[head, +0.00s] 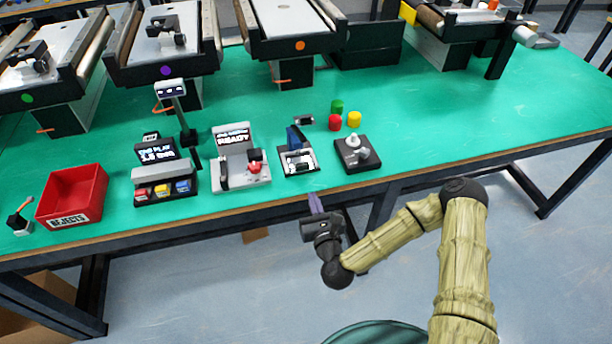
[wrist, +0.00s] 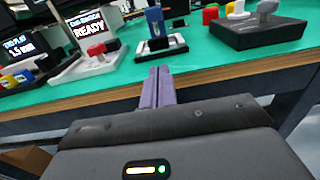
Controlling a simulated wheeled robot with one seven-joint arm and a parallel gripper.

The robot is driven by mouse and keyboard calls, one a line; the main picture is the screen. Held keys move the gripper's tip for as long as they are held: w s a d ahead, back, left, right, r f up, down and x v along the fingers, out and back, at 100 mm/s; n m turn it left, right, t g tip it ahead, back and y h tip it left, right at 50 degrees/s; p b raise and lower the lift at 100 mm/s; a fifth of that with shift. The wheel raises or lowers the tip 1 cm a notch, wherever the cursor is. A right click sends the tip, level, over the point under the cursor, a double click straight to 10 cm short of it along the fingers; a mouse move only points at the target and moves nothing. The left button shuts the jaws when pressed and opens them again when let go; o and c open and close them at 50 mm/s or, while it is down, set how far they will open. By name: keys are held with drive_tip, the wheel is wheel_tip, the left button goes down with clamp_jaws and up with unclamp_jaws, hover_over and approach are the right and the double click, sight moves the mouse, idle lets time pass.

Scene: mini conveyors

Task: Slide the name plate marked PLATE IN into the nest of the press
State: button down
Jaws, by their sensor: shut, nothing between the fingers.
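My gripper (head: 315,203) is shut and empty, its purple fingers together just off the table's front edge. The fingers also show in the wrist view (wrist: 158,86), pointing toward a small device with a blue upright part (head: 293,137), likely the press. It stands on a black base with a light top, near the front edge, apart from my gripper; it also shows in the wrist view (wrist: 155,22). I cannot make out its nest clearly. No lettering PLATE IN is readable; a small dark block with a pale face (head: 303,120) lies behind the device, and I cannot tell what it is.
A READY console (head: 222,181) stands left of the device and a black box with a grey knob (head: 370,167) right. Red (head: 335,123), yellow and green cylinders stand behind. A red REJECTS bin (head: 97,207) is far left. Conveyors line the back; the green table's right side is clear.

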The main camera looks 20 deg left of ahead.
sight(304, 169)
drive_tip(key=p+x, duration=0.1)
drive_tip(key=x, duration=0.7)
drive_tip(key=shift+w+a, duration=0.2)
drive_tip(key=shift+w, duration=0.2)
drive_tip(key=shift+w+a+f+b, duration=0.15)
drive_tip(key=shift+w+b, duration=0.15)
drive_tip(key=shift+w+a+b, duration=0.3)
drive_tip(key=shift+w+b, duration=0.05)
drive_tip(key=shift+w, duration=0.1)
drive_tip(key=shift+r, duration=0.2)
